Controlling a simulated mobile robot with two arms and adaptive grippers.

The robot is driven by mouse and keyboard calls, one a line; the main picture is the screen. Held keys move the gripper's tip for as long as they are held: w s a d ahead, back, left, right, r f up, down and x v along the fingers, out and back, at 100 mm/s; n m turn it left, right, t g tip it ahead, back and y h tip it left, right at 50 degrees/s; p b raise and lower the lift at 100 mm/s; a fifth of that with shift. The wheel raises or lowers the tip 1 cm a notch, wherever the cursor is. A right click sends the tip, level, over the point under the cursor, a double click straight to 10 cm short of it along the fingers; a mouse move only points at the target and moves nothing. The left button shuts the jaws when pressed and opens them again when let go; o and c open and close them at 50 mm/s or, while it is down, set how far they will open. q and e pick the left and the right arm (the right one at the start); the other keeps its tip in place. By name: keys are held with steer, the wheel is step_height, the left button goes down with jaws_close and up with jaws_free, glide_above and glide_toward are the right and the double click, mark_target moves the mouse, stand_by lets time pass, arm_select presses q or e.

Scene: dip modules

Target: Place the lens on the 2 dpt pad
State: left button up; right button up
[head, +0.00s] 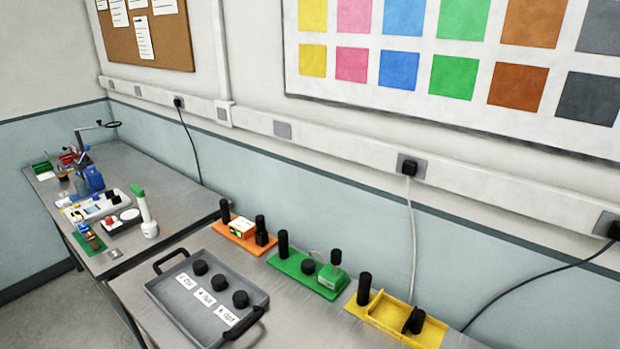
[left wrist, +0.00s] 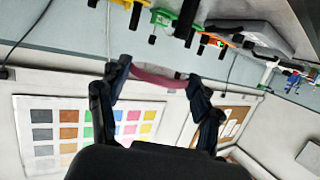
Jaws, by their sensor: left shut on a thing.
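My left gripper (left wrist: 158,76) shows in the left wrist view with its fingers closed on a thin, curved, pinkish piece (left wrist: 160,81). It looks like the lens, seen nearly edge-on and clear of any surface. A grey tray (head: 164,301) with two handles lies on the near bench in the head view. It holds three round black pads: a far one (head: 200,267), a middle one (head: 219,282) and a near one (head: 240,299). White labels (head: 187,281) lie beside them; their print is too small to read surely. My right gripper is in neither view.
An orange module (head: 233,230), a green module (head: 300,266) and a yellow module (head: 397,317) with black posts line the bench's back edge, right of the tray. A second bench (head: 150,178) at the left carries a white arm (head: 143,208) and clutter. Cables hang along the wall.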

arm_select(q)
steer(key=w+a+r+n+y+b, duration=0.1)
steer(key=w+a+n+y+b, duration=0.1)
steer(key=w+a+b, duration=0.9)
steer(key=w+y, duration=0.1)
steer(key=w, duration=0.3)
steer(key=shift+a+r+n, duration=0.2)
steer(key=shift+n, duration=0.1)
steer(key=s+d+m+h+p, duration=0.1)
steer(key=s+d+p, duration=0.2)
steer(key=s+d, duration=0.1)
steer(key=s+d+f+m+h+p, duration=0.1)
steer(key=s+d+p, duration=0.3)
steer(key=s, duration=0.2)
steer(key=s+d+h+p, duration=0.1)
steer(key=s+d+p, duration=0.2)
steer(key=s+p, duration=0.1)
steer(key=shift+s+d+f+m, duration=0.15)
steer(key=shift+s+d+m, duration=0.25)
steer(key=shift+s, duration=0.3)
steer(key=shift+w, duration=0.1)
